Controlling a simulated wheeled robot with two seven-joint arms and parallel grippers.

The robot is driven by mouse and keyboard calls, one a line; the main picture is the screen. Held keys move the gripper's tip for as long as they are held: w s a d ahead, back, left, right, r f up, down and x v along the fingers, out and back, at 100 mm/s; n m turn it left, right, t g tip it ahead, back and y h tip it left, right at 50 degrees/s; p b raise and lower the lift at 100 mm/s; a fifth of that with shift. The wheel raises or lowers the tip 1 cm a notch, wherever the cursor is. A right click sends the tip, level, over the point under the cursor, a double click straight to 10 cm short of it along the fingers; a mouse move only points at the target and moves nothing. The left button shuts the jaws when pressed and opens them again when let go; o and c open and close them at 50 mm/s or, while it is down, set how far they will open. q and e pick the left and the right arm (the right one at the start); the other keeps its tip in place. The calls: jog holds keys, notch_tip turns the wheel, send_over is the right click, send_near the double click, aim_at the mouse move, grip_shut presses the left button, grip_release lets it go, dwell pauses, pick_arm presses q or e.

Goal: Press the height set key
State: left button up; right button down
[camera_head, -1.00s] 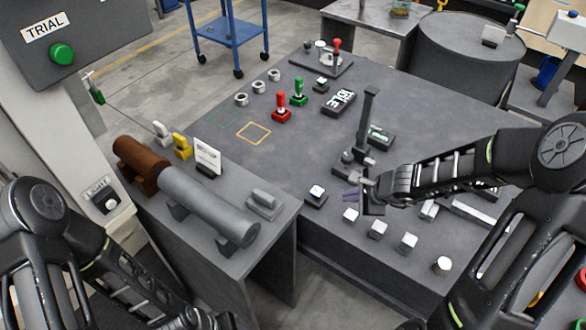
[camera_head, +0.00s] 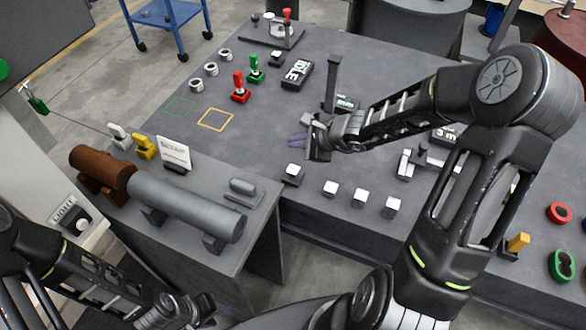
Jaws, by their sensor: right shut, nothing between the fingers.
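Several small keys with white tops stand in a row along the front edge of the grey bench: the leftmost key (camera_head: 292,174), a second key (camera_head: 330,188), a third key (camera_head: 360,197) and another key (camera_head: 393,207). I cannot read labels on them, so I cannot tell which is the height set key. My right gripper (camera_head: 303,145) is shut and empty, pointing left, above the bench just behind the leftmost key in the picture. My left gripper (camera_head: 198,308) is low at the bottom edge, away from the keys; its fingers are too unclear to judge.
An upright dark post (camera_head: 332,90) stands behind my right gripper, beside a small display (camera_head: 347,103) partly hidden by my arm. An IDLE sign (camera_head: 297,74), red lever (camera_head: 239,88) and green lever (camera_head: 255,69) are further back. A grey cylinder (camera_head: 185,203) lies at left.

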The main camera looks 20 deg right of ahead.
jog(key=b, duration=0.7)
send_over(296, 171)
notch_tip(296, 171, down, 7)
jog(key=shift+f, duration=0.2)
jog(key=shift+f+b, duration=0.4)
jog(key=shift+f, duration=0.2)
dwell(1.0)
jog(key=shift+f+b, duration=0.4)
jog(key=shift+b, duration=0.15)
jog(key=shift+f+b, duration=0.55)
jog(key=shift+b, duration=0.1)
dwell(0.6)
jog(key=shift+r, duration=0.15)
jog(key=shift+r+p, duration=0.8)
jog(key=shift+r, duration=0.05)
